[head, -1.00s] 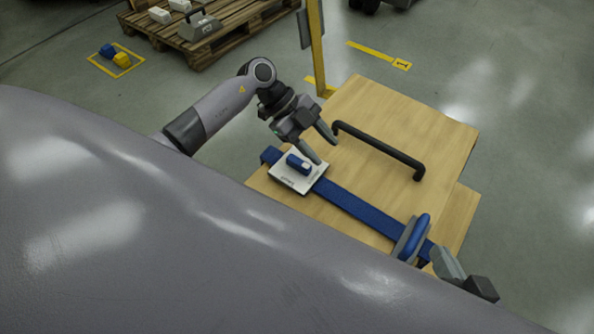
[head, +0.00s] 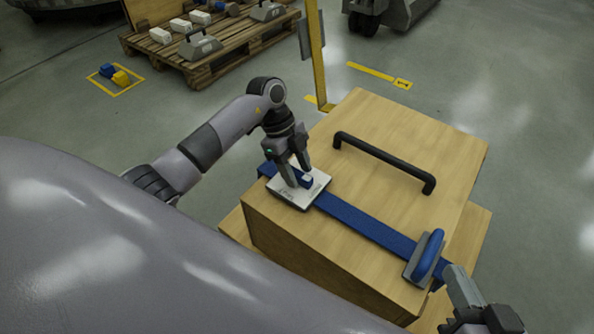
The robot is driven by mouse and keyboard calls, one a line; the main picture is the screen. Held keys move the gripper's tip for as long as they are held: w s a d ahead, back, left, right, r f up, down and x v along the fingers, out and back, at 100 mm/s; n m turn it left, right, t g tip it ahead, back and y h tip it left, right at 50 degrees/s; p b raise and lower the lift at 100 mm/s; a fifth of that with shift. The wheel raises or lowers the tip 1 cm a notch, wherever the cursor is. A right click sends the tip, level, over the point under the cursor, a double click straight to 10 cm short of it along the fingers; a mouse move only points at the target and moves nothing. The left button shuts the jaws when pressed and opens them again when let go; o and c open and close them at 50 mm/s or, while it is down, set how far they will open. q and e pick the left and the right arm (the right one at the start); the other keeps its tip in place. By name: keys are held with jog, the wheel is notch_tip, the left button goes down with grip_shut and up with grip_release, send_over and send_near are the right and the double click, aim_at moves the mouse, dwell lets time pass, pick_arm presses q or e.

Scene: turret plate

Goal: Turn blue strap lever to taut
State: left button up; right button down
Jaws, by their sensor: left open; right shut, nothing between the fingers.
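The blue strap (head: 365,225) runs across the top of the wooden crate (head: 400,150). A white plate (head: 293,199) sits on the strap near its left end. The small blue lever (head: 306,180) with a pale end stands on that plate. My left gripper (head: 299,180) is open and points down over the plate, its fingers either side of the lever and partly hiding it. Whether they touch it I cannot tell. A blue handle on a grey base (head: 428,256) sits at the strap's right end. My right gripper (head: 452,272) is shut and empty beside it, at the lower right.
A black bar handle (head: 385,160) stands up from the crate top behind the strap. A yellow post (head: 318,60) rises behind the crate. A pallet (head: 205,65) with grey and white items lies at the back left. The crate's right top is clear.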

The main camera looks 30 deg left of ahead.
pick_arm(q)
grip_shut()
